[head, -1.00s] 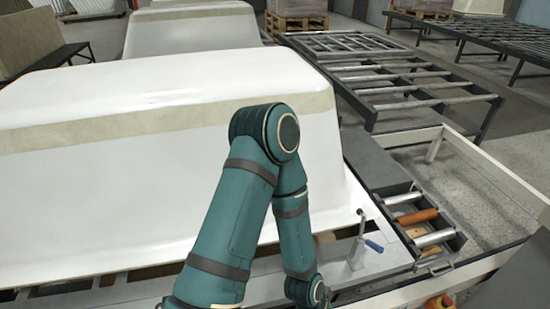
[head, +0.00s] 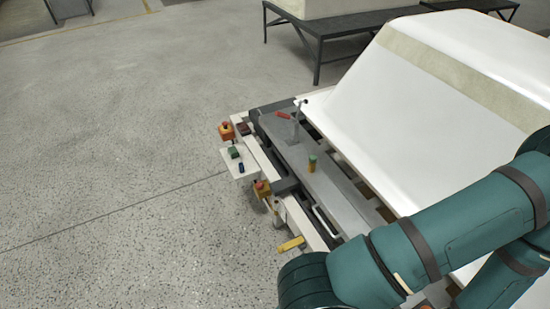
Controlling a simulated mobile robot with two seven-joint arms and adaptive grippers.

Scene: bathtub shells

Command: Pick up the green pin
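A small upright peg with a green top and a yellowish lower part, seemingly the green pin (head: 312,163), stands on the grey flat ledge (head: 322,188) beside the white tub shell. Neither gripper is in view. Teal links of one of my arms cross the lower right of the head view, apart from the pin. The pin is fully visible from here.
The white tub shell (head: 410,110) rises right of the ledge. A red-handled clamp (head: 285,115) stands on the ledge's far end. A white side plate (head: 237,165) carries small green and blue parts, with red-and-yellow buttons (head: 226,130) nearby. Open concrete floor (head: 110,170) lies left.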

